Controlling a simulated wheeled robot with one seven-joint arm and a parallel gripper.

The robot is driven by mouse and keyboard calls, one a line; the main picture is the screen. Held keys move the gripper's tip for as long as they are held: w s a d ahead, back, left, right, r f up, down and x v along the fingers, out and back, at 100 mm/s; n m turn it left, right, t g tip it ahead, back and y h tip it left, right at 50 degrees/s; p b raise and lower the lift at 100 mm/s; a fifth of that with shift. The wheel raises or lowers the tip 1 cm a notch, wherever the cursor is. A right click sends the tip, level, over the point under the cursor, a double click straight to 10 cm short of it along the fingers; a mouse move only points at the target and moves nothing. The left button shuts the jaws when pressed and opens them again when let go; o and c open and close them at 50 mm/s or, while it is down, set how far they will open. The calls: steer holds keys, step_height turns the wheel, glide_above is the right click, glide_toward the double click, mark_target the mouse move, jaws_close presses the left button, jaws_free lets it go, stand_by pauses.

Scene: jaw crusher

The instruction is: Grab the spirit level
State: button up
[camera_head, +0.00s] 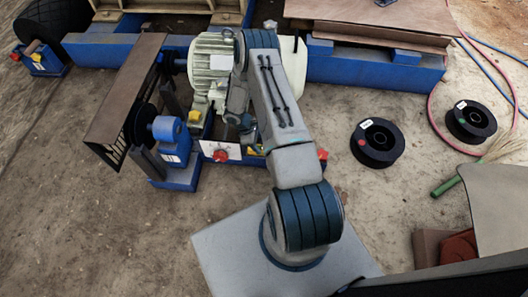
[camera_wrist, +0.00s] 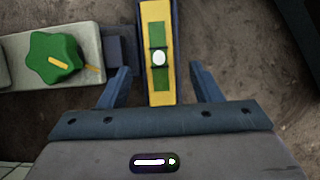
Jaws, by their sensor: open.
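The spirit level (camera_wrist: 157,88) is a narrow yellow bar with green panels and a round white spot, seen in the wrist view running up from between my fingers to the top edge. My gripper (camera_wrist: 160,68) is open, with one finger to the left of the level and one to the right. In the head view my arm reaches over the machine near the motor, and I cannot clearly make out the level there.
A green star-shaped knob (camera_wrist: 53,58) on a pale block lies left of the level. Bare ground shows at left.

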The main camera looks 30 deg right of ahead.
steer(key=b+x, duration=0.2)
steer(key=x, duration=0.3)
steer(key=shift+s+d+f, duration=0.15)
steer(key=shift+d+f, duration=0.05)
steer(key=shift+f, duration=0.1)
steer(key=c, duration=1.2)
steer(key=shift+r, duration=0.15)
steer(key=shift+c, duration=0.2)
